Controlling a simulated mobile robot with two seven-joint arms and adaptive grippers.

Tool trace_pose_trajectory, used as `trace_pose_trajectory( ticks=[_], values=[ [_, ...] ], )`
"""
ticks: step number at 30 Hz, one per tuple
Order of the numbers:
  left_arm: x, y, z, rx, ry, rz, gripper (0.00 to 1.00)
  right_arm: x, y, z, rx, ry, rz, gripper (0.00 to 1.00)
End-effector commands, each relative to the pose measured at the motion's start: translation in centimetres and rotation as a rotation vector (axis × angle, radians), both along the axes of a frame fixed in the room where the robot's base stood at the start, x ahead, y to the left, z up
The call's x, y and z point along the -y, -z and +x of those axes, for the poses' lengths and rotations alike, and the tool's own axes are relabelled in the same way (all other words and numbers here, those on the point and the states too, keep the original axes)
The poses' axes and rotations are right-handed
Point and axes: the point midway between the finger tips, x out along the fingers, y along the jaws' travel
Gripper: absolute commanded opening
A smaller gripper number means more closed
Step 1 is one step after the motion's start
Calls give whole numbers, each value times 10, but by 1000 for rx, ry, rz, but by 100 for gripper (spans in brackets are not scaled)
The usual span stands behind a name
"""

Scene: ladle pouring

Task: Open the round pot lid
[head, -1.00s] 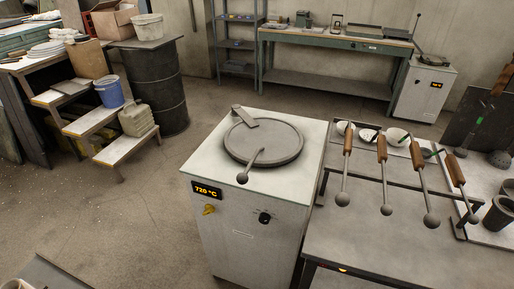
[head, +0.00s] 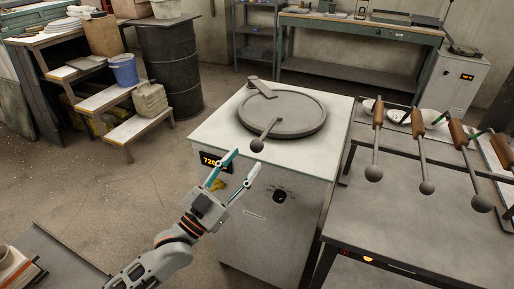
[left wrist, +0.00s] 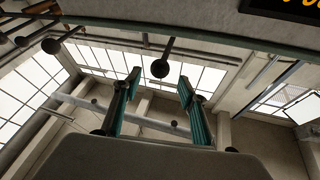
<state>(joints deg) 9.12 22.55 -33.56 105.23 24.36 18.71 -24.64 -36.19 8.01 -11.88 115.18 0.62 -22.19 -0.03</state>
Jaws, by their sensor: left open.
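The round grey pot lid (head: 290,112) lies flat and closed on top of the white furnace (head: 215,130). A hinge bracket (head: 262,87) sits at its back left. A handle rod with a dark ball knob (head: 257,146) sticks out over the furnace's front edge; the knob also shows in the left wrist view (left wrist: 159,69). My left gripper (head: 242,160) is in front of the furnace, just below and left of the knob. Its teal-padded fingers (left wrist: 157,95) are spread and empty, apart from the knob. My right gripper is not in view.
A grey table (head: 430,210) with a rack of several wooden-handled ladles (head: 377,140) stands right of the furnace. The furnace front has a lit display (head: 212,159) and a black dial (head: 279,196). Steps with a blue bucket (head: 124,70) stand at the back left. The floor between is clear.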

Motion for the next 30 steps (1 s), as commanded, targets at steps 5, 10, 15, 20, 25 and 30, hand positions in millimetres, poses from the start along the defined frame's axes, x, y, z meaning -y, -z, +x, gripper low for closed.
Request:
trace_pose_trajectory(
  ticks=[5, 10, 15, 20, 25, 30],
  values=[
    [15, -13, 22, 4, -1, 0, 42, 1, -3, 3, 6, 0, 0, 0],
    [27, -21, 40, 2, -1, 1, 42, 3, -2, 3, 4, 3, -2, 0],
    [34, -25, 49, 0, -1, 1, 42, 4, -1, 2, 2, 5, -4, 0],
    [35, -25, 51, -1, 0, 2, 42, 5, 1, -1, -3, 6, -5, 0],
    [35, -25, 51, -1, -1, 2, 34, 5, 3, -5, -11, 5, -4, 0],
    [35, -25, 51, -1, -1, 2, 0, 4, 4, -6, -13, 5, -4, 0]
  ],
)
